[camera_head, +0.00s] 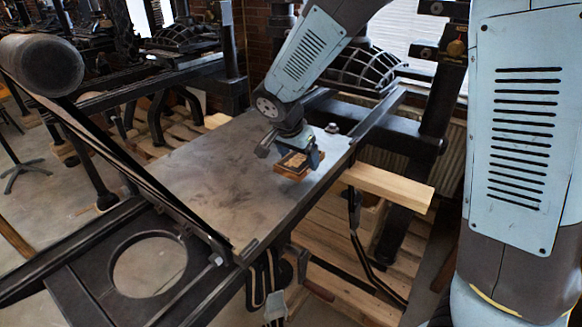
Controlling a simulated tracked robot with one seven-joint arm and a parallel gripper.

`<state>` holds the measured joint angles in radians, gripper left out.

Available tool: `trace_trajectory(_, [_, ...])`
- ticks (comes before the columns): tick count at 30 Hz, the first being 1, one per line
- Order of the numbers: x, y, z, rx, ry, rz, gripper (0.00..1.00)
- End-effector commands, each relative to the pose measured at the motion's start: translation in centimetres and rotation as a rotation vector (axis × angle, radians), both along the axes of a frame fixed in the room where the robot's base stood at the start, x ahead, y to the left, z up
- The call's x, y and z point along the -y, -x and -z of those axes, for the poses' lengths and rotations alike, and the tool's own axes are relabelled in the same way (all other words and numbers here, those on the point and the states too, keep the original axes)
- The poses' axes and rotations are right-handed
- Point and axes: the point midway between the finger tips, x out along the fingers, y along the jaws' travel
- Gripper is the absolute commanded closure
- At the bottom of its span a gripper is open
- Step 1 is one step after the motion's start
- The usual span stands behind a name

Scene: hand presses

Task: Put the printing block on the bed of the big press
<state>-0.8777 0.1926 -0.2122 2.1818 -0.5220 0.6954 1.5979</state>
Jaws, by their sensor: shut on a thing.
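The printing block (293,164) is a small brown wooden block with a lighter face. It is held at the end of my arm, over the right side of the big press's flat grey metal bed (205,180). My gripper (298,150) is shut on the block; the block hides part of the fingers. The block looks slightly tilted. I cannot tell whether its underside touches the bed or is a little above it.
A dark roller (42,64) and a slanting frame (130,165) stand at the left of the bed. A small metal piece (332,128) sits near the bed's far right edge. A wooden beam (388,186) juts out at the right. The bed's middle is clear.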

Motion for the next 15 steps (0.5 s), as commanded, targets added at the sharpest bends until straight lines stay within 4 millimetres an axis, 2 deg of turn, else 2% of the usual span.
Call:
trace_trajectory(5, [-0.6,-0.2,0.6,0.001,0.0,-0.001,0.59])
trace_trajectory(12, [-0.7,-0.1,3.6,0.0,0.001,-0.002,0.59])
trace_trajectory(15, [-0.7,-0.2,3.8,0.001,-0.001,-0.002,0.59])
